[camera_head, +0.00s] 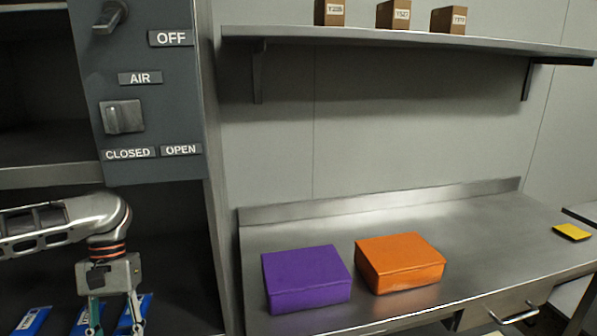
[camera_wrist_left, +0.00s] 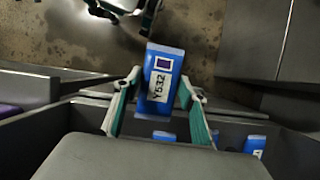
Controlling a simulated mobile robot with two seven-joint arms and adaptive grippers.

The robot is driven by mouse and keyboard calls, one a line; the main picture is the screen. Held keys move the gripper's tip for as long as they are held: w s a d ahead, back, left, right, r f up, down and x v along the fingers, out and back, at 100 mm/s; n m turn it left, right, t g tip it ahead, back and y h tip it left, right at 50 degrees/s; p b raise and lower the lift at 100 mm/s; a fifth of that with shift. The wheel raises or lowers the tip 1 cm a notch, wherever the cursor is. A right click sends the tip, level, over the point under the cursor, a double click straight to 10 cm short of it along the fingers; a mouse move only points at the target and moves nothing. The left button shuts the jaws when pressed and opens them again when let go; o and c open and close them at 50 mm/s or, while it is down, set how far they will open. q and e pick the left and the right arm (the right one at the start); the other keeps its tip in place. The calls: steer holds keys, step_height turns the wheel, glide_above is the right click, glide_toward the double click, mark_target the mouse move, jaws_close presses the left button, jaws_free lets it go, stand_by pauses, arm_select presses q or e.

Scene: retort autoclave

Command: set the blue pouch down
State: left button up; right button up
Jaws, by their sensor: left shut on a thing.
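In the left wrist view the blue pouch (camera_wrist_left: 172,62), with a white label reading Y532, sits upright between the fingers of my left gripper (camera_wrist_left: 160,88), which is shut on it. In the head view my left gripper (camera_head: 115,308) points down at the lower left, in front of the dark cabinet opening. Blue pouches show around it: one far left (camera_head: 32,320), one by the left finger (camera_head: 80,321) and one by the right finger (camera_head: 138,308); I cannot tell there which is held. Part of my right gripper (camera_wrist_left: 125,10) shows at the top of the wrist view.
A steel table (camera_head: 490,240) to the right carries a purple box (camera_head: 306,278), an orange box (camera_head: 400,262) and a yellow pouch (camera_head: 572,232). Bare metal lies between the orange box and the yellow pouch. A control panel (camera_head: 140,80) stands above the gripper. A wall shelf (camera_head: 400,40) holds brown boxes.

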arm_select(q)
steer(key=shift+a+r+n, duration=0.25)
steer(key=shift+n, duration=0.25)
steer(key=d+m+y, duration=0.1)
steer(key=d+m, duration=0.2)
steer(key=d, duration=0.8)
steer(key=shift+w, duration=0.2)
steer(key=shift+f, duration=0.1)
steer(key=shift+s, duration=0.2)
